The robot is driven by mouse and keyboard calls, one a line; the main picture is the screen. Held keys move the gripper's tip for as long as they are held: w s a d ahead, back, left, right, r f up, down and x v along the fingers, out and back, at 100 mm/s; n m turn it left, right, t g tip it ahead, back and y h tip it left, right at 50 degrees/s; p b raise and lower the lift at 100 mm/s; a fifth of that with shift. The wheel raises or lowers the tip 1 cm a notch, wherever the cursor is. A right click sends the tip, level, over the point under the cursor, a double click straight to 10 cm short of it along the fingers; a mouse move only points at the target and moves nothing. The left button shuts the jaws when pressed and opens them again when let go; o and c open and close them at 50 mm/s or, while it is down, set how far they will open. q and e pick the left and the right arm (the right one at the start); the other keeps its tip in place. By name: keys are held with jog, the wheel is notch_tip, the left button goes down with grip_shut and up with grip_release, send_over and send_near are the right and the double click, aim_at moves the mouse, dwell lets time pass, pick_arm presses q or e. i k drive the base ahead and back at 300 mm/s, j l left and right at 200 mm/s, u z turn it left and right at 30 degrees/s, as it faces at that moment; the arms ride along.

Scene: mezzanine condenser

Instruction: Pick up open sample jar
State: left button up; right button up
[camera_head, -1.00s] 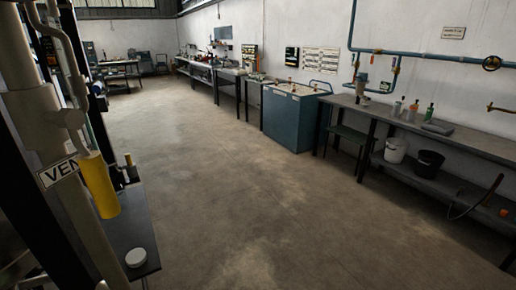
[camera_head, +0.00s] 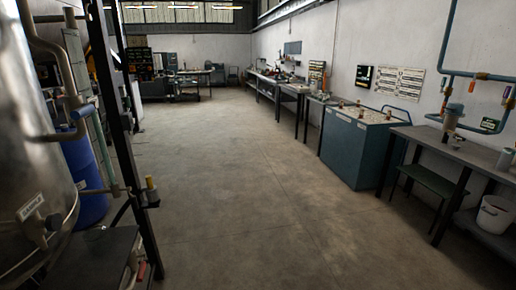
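I cannot make out an open sample jar for certain in this view. A small grey cylindrical container (camera_head: 506,159) stands on the right-hand bench at the picture's edge; whether it is a jar or open is too small to tell. Small items on the far benches are too small to identify. Neither of my grippers is in view.
A wide concrete floor (camera_head: 235,190) runs clear down the middle. A metal tank (camera_head: 30,130), a blue drum (camera_head: 84,180) and a dark post line the left. A blue cabinet (camera_head: 352,150), benches and a white bucket (camera_head: 495,214) line the right.

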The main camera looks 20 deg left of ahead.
aim_at(96, 236)
jog(key=i+j+u, duration=0.1)
jog(key=i+u, duration=0.15)
jog(key=u, duration=0.25)
jog(key=i+u, duration=0.25)
jog(key=u, duration=0.25)
jog(key=i+l+u, duration=0.2)
jog(key=u, duration=0.3)
jog(key=i+l+u, duration=0.25)
jog(key=u, duration=0.2)
jog(key=i+l+u, duration=0.2)
jog(key=u, duration=0.3)
jog(key=l, duration=0.1)
